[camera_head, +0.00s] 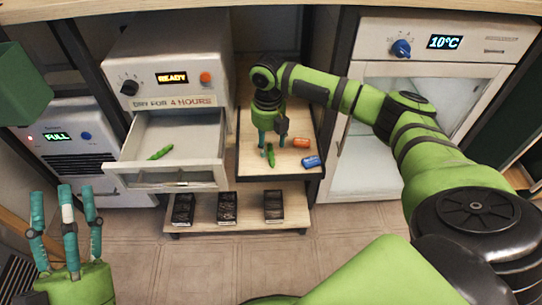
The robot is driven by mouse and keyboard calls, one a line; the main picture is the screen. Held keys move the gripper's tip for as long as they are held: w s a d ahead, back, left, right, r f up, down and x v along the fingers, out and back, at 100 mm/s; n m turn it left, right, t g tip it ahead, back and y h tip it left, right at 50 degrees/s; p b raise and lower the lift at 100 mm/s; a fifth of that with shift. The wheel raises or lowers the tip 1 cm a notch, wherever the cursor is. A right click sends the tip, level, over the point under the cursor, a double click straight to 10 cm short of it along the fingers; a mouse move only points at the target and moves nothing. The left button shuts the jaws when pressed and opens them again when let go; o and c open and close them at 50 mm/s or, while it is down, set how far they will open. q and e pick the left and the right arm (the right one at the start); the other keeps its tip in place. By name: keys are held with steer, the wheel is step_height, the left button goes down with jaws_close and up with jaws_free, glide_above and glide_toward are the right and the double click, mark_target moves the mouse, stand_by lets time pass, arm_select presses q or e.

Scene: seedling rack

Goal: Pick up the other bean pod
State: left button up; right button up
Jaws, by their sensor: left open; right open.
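One green bean pod (271,155) lies on the wooden shelf tray (250,169), right beside the fingers of my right gripper (272,150). My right gripper points down at the pod and is open; whether its fingers touch the pod I cannot tell. Another green bean pod (160,152) lies in the open white drawer (196,130) of the dryer. My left gripper (67,198) is open and empty at the lower left, fingers pointing up, far from both pods.
An orange item (301,143) and a blue item (311,161) lie just right of the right gripper. The dryer (168,65) reads READY. Several dark packets (227,208) stand on a low shelf below. A cabinet (425,60) reading 10°C stands behind my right arm.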

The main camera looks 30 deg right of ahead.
step_height(320, 180, down, 2)
steer(key=shift+f+b, duration=0.15)
steer(key=shift+b, duration=0.2)
arm_select(q)
steer(key=s+r+t+h, duration=0.1)
steer(key=s+r, duration=0.1)
steer(key=s+r+m+t+h, duration=0.1)
steer(key=s+r+h, duration=0.1)
steer(key=shift+m, duration=0.3)
arm_select(e)
steer(key=c, duration=0.9)
